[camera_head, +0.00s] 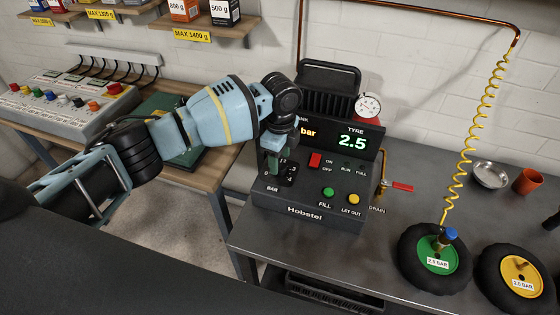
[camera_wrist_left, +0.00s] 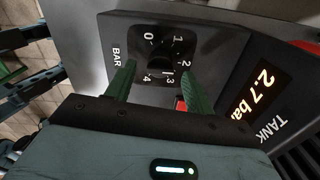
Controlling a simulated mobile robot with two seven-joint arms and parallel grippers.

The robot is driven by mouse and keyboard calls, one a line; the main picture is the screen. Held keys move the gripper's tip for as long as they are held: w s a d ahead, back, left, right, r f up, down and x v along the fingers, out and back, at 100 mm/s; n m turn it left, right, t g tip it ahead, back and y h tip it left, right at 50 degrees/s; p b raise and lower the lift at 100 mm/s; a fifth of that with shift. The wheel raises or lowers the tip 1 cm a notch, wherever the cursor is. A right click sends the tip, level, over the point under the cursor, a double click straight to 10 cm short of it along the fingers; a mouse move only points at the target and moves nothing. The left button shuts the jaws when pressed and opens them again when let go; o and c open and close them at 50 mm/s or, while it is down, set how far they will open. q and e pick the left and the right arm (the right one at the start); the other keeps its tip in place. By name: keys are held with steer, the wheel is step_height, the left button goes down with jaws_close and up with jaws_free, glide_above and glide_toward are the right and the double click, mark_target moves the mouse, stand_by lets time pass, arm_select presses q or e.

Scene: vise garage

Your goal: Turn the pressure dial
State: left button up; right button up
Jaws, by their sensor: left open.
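The pressure dial (camera_wrist_left: 162,68) is a black knob on a dark plate marked 0 to 4 and BAR, at the front left of the Hobstel compressor panel (camera_head: 305,212). A small white pointer line shows near the 3 in the left wrist view. In the head view the dial (camera_head: 288,172) is partly hidden by my left gripper (camera_head: 274,163), which hangs over it. In the left wrist view the green fingers of the left gripper (camera_wrist_left: 158,85) are open, one on either side of the dial; contact cannot be told. My right gripper is not in view.
Beside the dial are a red switch (camera_head: 315,160), a green button (camera_head: 328,193) and a yellow button (camera_head: 354,199). The tyre display (camera_head: 352,142) reads 2.5; the tank display (camera_wrist_left: 252,92) reads 2.7 bar. Two wheels (camera_head: 406,272) (camera_head: 484,285) lie at the right.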

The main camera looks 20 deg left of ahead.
mark_target(280, 163)
arm_select(q)
step_height(280, 163, up, 4)
steer(key=shift+r, duration=0.8)
